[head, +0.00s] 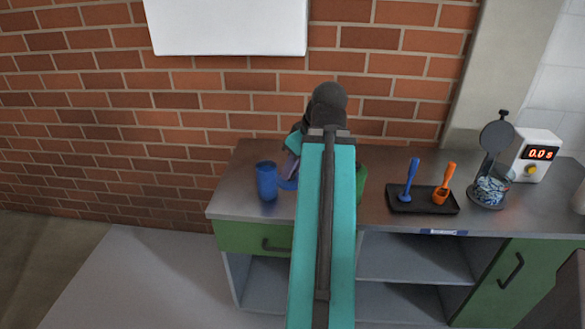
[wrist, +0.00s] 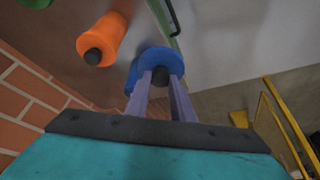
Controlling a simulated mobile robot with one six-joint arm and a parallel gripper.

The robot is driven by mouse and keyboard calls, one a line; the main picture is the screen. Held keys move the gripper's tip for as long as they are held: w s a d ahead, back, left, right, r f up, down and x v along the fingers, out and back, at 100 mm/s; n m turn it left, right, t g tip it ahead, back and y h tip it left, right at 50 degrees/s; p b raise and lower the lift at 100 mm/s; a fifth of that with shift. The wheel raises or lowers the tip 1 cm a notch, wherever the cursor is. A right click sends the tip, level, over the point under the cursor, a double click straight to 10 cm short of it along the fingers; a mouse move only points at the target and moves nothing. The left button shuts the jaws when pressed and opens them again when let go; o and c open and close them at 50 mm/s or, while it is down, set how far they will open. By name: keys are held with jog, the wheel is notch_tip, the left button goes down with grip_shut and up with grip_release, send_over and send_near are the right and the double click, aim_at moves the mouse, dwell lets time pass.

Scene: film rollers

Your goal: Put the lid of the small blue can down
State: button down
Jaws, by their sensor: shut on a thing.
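My gripper (wrist: 160,80) is shut on the black knob of a blue lid (wrist: 154,57) in the wrist view. In the head view the fingers (head: 292,166) point down just right of a blue can (head: 267,182), and a bit of blue (head: 288,184), seemingly the lid, shows below them. The can stands upright near the left end of the counter. In the wrist view more blue (wrist: 131,76), seemingly the can, shows beside the lid. I cannot tell whether the lid touches the counter. My arm hides part of this area in the head view.
An orange can (wrist: 105,38) with a black knob stands near the lid. A green can (head: 361,183) is partly behind my arm. Right on the counter (head: 390,226) are a black tray (head: 422,208) with blue and orange tools, a lidded glass container (head: 489,191) and a white display device (head: 537,155).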

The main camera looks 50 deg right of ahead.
dwell(0.3)
jog(key=w+a+f, duration=0.3)
jog(key=w+a, duration=1.3)
jog(key=w, duration=0.4)
jog(key=w+a, duration=0.5)
jog(key=a, duration=0.7)
jog(key=w+a+f, duration=0.1)
jog(key=w+a, duration=0.4)
jog(key=a, duration=0.7)
jog(key=shift+w+a+f, duration=0.2)
jog(key=shift+w+f, duration=0.1)
jog(key=shift+w, duration=0.05)
jog(key=shift+a, duration=0.1)
